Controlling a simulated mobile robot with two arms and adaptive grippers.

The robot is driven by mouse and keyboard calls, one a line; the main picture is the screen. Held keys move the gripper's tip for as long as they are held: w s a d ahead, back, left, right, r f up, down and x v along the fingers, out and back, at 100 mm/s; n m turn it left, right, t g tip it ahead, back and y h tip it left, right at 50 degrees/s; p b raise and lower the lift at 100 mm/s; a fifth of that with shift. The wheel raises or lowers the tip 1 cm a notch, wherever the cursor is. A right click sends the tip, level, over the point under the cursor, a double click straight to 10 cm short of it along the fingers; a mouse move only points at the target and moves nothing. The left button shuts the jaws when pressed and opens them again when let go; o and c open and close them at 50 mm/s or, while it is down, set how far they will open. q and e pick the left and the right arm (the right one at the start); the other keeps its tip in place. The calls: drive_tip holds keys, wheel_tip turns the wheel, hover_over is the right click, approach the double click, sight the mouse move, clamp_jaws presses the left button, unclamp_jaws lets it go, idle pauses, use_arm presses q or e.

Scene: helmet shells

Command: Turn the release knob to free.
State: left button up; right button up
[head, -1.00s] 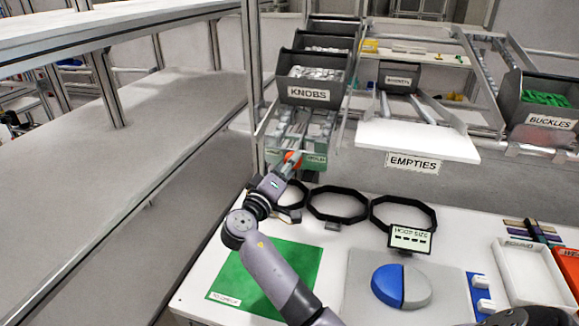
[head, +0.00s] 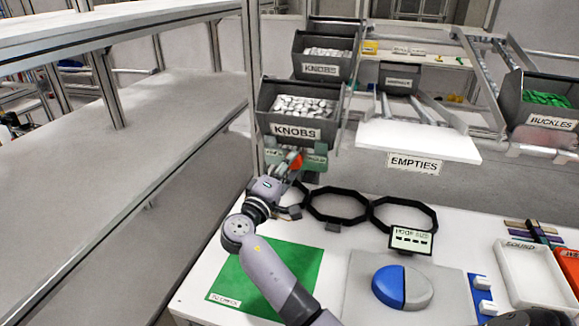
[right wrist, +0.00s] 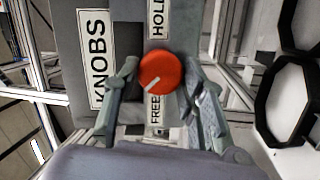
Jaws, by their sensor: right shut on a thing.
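The release knob (right wrist: 161,72) is a round red knob with a white pointer line. In the right wrist view the line points down and left, towards the FREE label (right wrist: 155,109); the HOLD label (right wrist: 158,18) is on the opposite side. My right gripper (right wrist: 160,78) has a finger on each side of the knob and is shut on it. In the head view the red knob (head: 296,160) shows at the tip of my right gripper (head: 291,168), just below the front KNOBS bin (head: 297,131). My left gripper is not in view.
A second KNOBS bin (head: 322,68) stands behind the front one. A white EMPTIES shelf (head: 420,140) is to the right. Black hoops (head: 337,218) lie on the white table near my right arm. A green mat (head: 300,262) lies under the arm.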

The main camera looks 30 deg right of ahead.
idle(0.4)
drive_tip(key=o, duration=1.2)
drive_tip(key=shift+c, duration=0.2)
drive_tip(key=shift+a, duration=0.15)
drive_tip(key=v, duration=1.2)
drive_tip(key=shift+r, duration=0.15)
